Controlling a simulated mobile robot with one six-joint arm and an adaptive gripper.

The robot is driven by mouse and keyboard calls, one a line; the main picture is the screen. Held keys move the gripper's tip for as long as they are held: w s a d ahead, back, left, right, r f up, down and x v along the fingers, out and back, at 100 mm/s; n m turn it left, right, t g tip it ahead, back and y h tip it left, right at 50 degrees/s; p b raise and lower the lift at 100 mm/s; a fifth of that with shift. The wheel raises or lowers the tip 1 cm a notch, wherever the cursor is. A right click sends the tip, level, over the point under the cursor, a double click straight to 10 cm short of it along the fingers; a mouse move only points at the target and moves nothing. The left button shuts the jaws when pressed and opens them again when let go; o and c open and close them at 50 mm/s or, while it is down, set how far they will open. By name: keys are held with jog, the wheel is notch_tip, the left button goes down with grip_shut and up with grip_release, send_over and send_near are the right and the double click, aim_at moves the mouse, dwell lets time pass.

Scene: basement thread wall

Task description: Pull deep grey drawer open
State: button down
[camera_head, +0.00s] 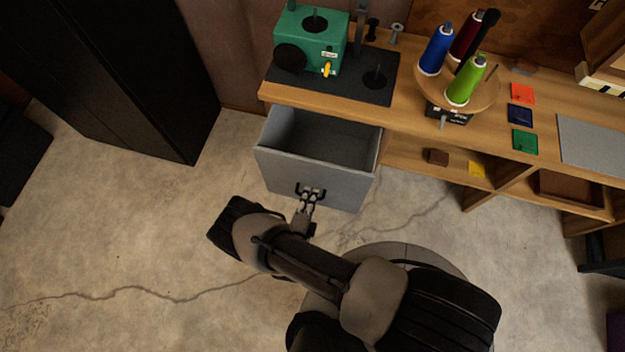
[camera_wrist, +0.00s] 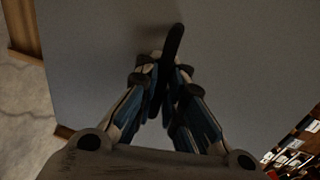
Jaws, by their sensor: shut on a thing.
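The deep grey drawer (camera_head: 310,178) is pulled out from under the left end of the wooden workbench in the head view. Its inside shows and looks empty. A dark bar handle (camera_head: 311,191) sits on its front face. My gripper (camera_head: 308,199) is at the handle, with its fingers shut on it. In the wrist view the grey drawer front (camera_wrist: 95,60) fills most of the picture. The dark handle (camera_wrist: 174,42) runs between the closed fingertips of my gripper (camera_wrist: 165,78). Part of the handle is hidden by the fingers.
The workbench (camera_head: 415,135) carries a green machine (camera_head: 311,38) on a dark mat and a round stand with blue, dark red and green thread spools (camera_head: 465,82). Open shelves (camera_head: 450,165) lie right of the drawer. A black cabinet (camera_head: 120,70) stands left. Cracked concrete floor (camera_head: 110,240) is clear.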

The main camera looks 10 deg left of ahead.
jog(key=shift+v, duration=1.35)
jog(key=shift+f, duration=0.15)
jog(key=c, duration=2)
grip_release()
jog(key=shift+o, duration=0.2)
jog(key=shift+s, duration=0.1)
jog(key=v, duration=1.1)
jog(key=shift+s, duration=0.4)
jog(key=shift+a, duration=0.1)
